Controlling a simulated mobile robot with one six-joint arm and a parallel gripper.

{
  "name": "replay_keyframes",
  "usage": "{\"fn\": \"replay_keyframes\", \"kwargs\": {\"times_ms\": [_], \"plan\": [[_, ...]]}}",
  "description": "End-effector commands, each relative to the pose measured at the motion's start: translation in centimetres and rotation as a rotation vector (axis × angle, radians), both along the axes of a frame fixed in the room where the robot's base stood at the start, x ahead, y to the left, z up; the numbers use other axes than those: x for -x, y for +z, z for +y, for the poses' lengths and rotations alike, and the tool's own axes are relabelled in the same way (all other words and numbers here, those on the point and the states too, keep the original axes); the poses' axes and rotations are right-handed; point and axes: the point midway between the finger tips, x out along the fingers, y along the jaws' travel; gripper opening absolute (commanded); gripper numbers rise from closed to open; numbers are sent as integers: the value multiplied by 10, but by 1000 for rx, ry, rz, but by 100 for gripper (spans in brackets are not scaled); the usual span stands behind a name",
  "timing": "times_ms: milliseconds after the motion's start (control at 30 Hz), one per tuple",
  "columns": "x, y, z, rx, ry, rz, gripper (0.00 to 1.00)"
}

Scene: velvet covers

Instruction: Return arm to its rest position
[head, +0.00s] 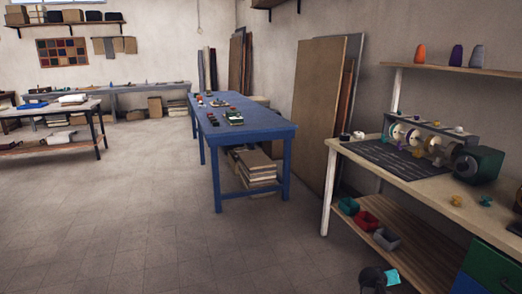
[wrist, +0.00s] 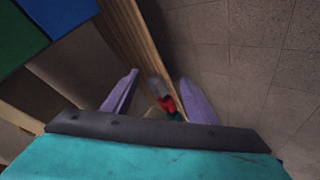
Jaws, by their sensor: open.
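My gripper (wrist: 160,76) shows in the wrist view with two purple fingers spread apart. Nothing is held between them. It points down past the wooden edge of the workbench, with the small shelf bins beyond the gap between the fingers. In the head view a dark and teal part of my arm (head: 378,279) shows low at the bottom edge, in front of the workbench's lower shelf. The rest of my arm is out of view there.
The workbench (head: 400,181) stands close on the right, with a spool machine (head: 425,143) on top. Its lower shelf (head: 415,250) holds a green, a red (head: 366,221) and a grey bin. A blue table (head: 262,128) stands further back. Floor to the left (head: 130,225) is clear.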

Motion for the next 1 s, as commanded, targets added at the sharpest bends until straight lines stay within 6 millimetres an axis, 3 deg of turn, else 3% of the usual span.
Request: {"fn": "replay_keyframes", "kwargs": {"times_ms": [100,467,767,1000], "plan": [[15,-24,35,-47,18,63,53],[84,-99,129,-180,51,266,53],[168,-147,197,-286,57,462,53],[253,-173,245,-373,44,638,53]]}}
